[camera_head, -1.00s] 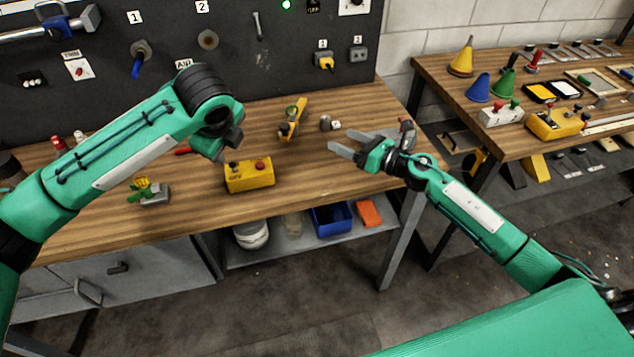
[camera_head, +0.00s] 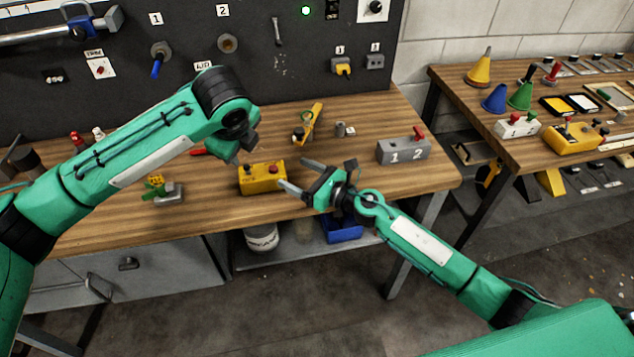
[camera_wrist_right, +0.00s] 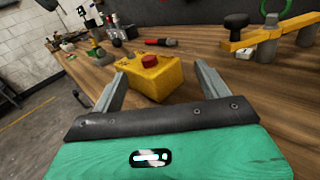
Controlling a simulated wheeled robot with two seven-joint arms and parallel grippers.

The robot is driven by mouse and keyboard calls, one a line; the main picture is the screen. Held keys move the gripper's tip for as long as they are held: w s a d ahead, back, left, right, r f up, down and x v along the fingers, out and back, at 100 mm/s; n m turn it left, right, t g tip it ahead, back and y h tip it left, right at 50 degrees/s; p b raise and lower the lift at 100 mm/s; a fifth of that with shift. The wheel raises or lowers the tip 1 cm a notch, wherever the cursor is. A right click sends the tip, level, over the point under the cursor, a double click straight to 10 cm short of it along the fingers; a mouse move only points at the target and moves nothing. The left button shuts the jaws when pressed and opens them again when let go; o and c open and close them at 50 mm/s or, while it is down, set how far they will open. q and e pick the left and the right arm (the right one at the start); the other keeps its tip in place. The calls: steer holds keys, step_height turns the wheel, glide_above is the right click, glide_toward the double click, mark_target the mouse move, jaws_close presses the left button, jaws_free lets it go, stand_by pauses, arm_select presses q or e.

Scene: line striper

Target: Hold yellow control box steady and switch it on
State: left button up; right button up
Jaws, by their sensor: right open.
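The yellow control box (camera_head: 262,179) sits on the wooden workbench, with a red button on its top right and a dark switch on its top left. In the right wrist view the box (camera_wrist_right: 155,80) shows ahead, roughly between the fingers. My right gripper (camera_head: 296,173) is open, its fingertips just to the right of the box; I cannot tell whether they touch it. It also shows in the right wrist view (camera_wrist_right: 158,78). My left gripper (camera_head: 238,150) is above and behind the box's left part, apart from it as far as I can see. Its fingers are too unclear to judge.
A grey block marked 1 and 2 (camera_head: 403,151) stands to the right. A yellow-handled tool (camera_head: 309,125) and a small metal cylinder (camera_head: 340,129) lie behind. A grey piece with a yellow-green top (camera_head: 168,191) is at left. The dark panel (camera_head: 290,60) rises behind the bench.

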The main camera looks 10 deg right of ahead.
mark_target(283, 169)
steer(key=shift+x, duration=2.65)
